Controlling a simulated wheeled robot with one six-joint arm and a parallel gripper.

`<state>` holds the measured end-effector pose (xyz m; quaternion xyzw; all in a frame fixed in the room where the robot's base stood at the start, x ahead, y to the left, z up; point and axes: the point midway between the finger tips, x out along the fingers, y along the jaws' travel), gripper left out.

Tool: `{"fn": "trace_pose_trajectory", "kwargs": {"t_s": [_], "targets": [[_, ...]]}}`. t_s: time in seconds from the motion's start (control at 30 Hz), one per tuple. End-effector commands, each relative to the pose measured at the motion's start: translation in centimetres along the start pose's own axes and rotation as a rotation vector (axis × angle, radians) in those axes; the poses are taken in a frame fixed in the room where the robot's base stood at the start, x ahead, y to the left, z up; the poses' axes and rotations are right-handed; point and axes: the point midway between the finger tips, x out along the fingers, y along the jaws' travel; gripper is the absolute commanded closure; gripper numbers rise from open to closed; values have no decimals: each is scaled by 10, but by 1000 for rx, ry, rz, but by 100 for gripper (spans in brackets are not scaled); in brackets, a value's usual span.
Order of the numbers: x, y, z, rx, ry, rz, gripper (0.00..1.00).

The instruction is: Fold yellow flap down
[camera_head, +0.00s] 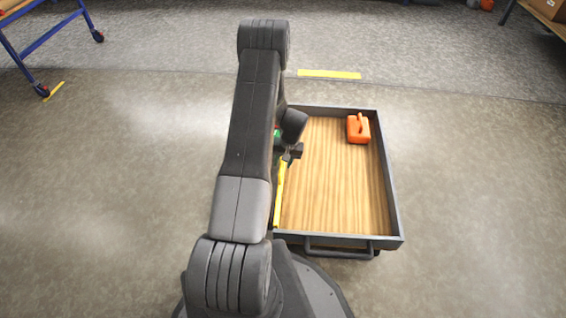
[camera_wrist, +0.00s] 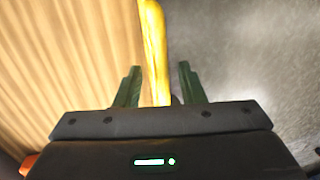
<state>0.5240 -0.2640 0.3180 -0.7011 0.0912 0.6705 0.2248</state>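The yellow flap (camera_head: 280,190) shows as a narrow upright-looking strip along the left side of a wooden-floored tray (camera_head: 335,190). My gripper (camera_head: 290,153) is over the tray's left side, at the far end of the visible yellow strip. In the wrist view, the flap (camera_wrist: 155,45) runs between the two green fingers of my gripper (camera_wrist: 158,75). The fingers are apart, with a gap on each side of the flap. My arm hides part of the tray's left edge and perhaps part of the flap.
An orange canister (camera_head: 358,130) stands in the tray's far right corner. The tray has dark raised walls and a front handle (camera_head: 325,250). A yellow floor stripe (camera_head: 329,74) lies beyond it. A blue wheeled frame (camera_head: 45,42) stands far left. The floor on both sides is clear.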

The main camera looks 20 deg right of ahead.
Motion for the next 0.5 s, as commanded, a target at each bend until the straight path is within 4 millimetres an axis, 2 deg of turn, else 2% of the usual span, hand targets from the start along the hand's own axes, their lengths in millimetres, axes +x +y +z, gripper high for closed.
{"fn": "trace_pose_trajectory", "kwargs": {"t_s": [0.2,0.4,0.5], "targets": [[0,0,0,0,0,0,64],[0,0,0,0,0,0,100],[0,0,0,0,0,0,100]]}}
